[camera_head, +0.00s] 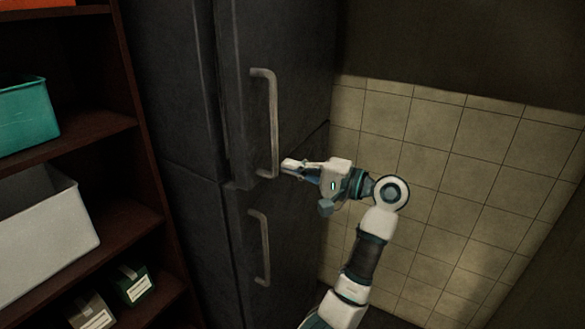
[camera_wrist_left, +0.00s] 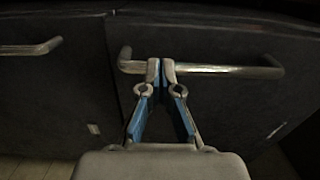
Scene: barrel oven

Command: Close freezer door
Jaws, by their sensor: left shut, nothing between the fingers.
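A tall dark fridge-freezer has an upper door (camera_head: 300,70) and a lower door (camera_head: 295,230). The upper door looks slightly ajar, with a step at its lower left corner; I cannot tell the exact gap. It has a long metal handle (camera_head: 272,125), also in the wrist view (camera_wrist_left: 225,71). The lower door has a shorter handle (camera_head: 263,248). My left gripper (camera_head: 287,165) is shut and empty beside the lower end of the upper handle. In the wrist view its fingertips (camera_wrist_left: 160,70) overlap the handle near one end; contact is unclear. My right gripper is out of view.
A dark wooden shelf (camera_head: 150,190) stands at the left with a teal bin (camera_head: 25,115), a white bin (camera_head: 45,230) and small boxes (camera_head: 133,284). A tiled wall (camera_head: 470,150) is at the right, with some free room between it and the doors.

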